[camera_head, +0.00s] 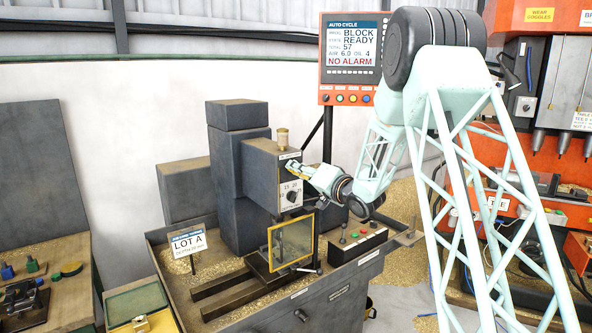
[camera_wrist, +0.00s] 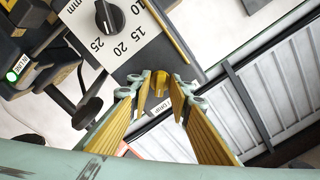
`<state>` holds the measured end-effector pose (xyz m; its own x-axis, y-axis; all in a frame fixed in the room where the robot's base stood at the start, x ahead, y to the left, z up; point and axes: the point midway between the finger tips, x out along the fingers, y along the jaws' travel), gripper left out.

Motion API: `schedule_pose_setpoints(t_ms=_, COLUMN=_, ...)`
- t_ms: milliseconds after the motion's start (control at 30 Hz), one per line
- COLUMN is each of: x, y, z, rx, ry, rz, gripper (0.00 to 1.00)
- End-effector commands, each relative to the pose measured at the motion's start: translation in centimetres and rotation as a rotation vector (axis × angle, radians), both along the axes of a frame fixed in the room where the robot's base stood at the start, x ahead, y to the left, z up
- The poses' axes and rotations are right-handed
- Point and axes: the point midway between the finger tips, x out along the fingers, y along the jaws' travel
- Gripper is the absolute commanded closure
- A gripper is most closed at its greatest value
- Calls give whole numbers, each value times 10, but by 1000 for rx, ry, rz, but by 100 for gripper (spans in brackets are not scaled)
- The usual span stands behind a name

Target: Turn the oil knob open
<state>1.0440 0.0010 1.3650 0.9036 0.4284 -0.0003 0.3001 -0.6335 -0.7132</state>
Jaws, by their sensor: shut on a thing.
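The oil knob (camera_wrist: 160,76) looks like a small brass piece in the wrist view, between my fingertips at the drill head's edge. My gripper (camera_wrist: 161,85) has its yellow-padded fingers closed around it, and the fingertips hide most of it. In the head view my gripper (camera_head: 291,167) reaches the upper front of the grey drill head (camera_head: 258,165), just above the black depth dial (camera_head: 292,197). The knob itself cannot be made out there. A brass cup (camera_head: 282,139) stands on top of the head. How far the knob is turned cannot be told.
The dial (camera_wrist: 109,17) lies close to my fingers in the wrist view. A yellow-framed guard (camera_head: 291,243) and a button box (camera_head: 357,245) are below. The control screen (camera_head: 350,46) reads READY and NO ALARM. A LOT A sign (camera_head: 188,243) stands left.

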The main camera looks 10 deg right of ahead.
Motion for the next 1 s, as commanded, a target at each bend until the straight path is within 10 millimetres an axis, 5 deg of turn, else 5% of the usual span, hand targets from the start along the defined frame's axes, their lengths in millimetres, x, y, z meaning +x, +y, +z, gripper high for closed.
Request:
schedule_pose_setpoints(t_ms=367, x=0, y=0, z=0, rx=7, ry=2, rz=-1, gripper=92)
schedule_pose_setpoints(t_ms=433, x=0, y=0, z=0, rx=7, ry=2, rz=-1, gripper=78)
schedule_pose_setpoints(t_ms=1000, x=-8, y=-4, z=1, rx=6, ry=1, rz=0, gripper=78)
